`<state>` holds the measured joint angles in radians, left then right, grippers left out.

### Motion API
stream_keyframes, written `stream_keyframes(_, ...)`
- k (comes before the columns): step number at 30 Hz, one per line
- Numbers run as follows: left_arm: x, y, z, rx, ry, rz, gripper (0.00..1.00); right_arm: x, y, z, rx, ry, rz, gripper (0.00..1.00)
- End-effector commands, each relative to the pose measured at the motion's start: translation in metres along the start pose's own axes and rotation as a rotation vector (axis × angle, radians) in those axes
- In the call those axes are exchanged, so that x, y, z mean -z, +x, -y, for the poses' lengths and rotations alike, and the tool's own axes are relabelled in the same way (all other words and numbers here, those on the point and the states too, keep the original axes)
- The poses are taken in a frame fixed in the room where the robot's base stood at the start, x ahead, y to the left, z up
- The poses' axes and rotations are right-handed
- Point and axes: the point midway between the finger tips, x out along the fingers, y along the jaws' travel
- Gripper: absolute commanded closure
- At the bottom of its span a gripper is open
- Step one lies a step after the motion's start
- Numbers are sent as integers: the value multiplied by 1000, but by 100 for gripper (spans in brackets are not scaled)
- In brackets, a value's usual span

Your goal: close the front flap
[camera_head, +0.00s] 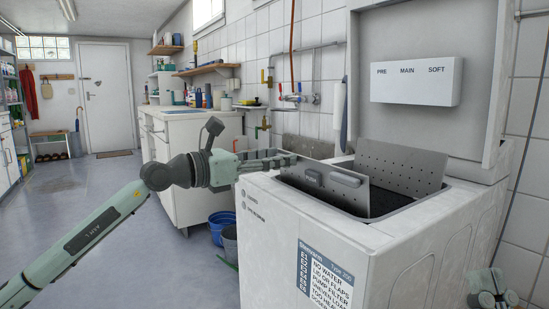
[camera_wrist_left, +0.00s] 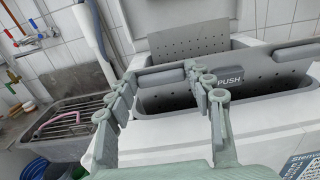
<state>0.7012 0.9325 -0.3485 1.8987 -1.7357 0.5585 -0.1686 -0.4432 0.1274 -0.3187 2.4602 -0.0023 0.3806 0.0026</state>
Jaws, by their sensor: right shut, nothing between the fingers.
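The front flap (camera_head: 343,192) is a grey perforated panel standing raised and tilted over the opening of the white top-loading washer. It carries a PUSH button (camera_wrist_left: 230,79) and grey bars on either side. The rear flap (camera_head: 405,166) also stands raised; it shows behind in the left wrist view (camera_wrist_left: 190,43). My left gripper (camera_head: 292,158) is at the left end of the front flap and hides part of it. In the left wrist view its fingers are apart, with one grey bar (camera_wrist_left: 160,78) seen between them; contact cannot be told. My right gripper (camera_head: 490,297) is shut and empty, low at the right.
The washer lid (camera_head: 418,128) stands open behind the flaps. The washer body (camera_head: 300,230) has a label on its front. A sink (camera_wrist_left: 62,125) and taps are on the left, with blue buckets (camera_head: 220,225) on the floor. The floor at left is clear.

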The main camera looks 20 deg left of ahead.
Motion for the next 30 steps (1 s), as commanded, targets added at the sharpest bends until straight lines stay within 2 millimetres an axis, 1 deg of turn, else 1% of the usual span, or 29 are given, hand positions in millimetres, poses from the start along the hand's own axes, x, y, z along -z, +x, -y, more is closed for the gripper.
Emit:
stream_keyframes(1, 0, 0, 0, 0, 0, 0, 59, 0, 0, 0, 0, 0, 0, 100)
stream_keyframes(11, 0, 0, 0, -1, 0, 0, 100, 0, 0, 0, 0, 0, 0, 100)
stream_keyframes(16, -1, 0, 0, -1, 0, -2, 100, 0, 1, 0, 0, 0, 4, 100)
stream_keyframes(20, -2, 1, 0, -1, 0, -10, 100, -5, 2, 1, 0, 4, 46, 100)
stream_keyframes(25, -5, 3, 0, -1, 1, -34, 100, -22, 2, 4, 2, 12, 170, 100)
stream_keyframes(30, -8, 7, 0, -1, 0, -68, 100, -47, -4, 9, 6, 22, 355, 100)
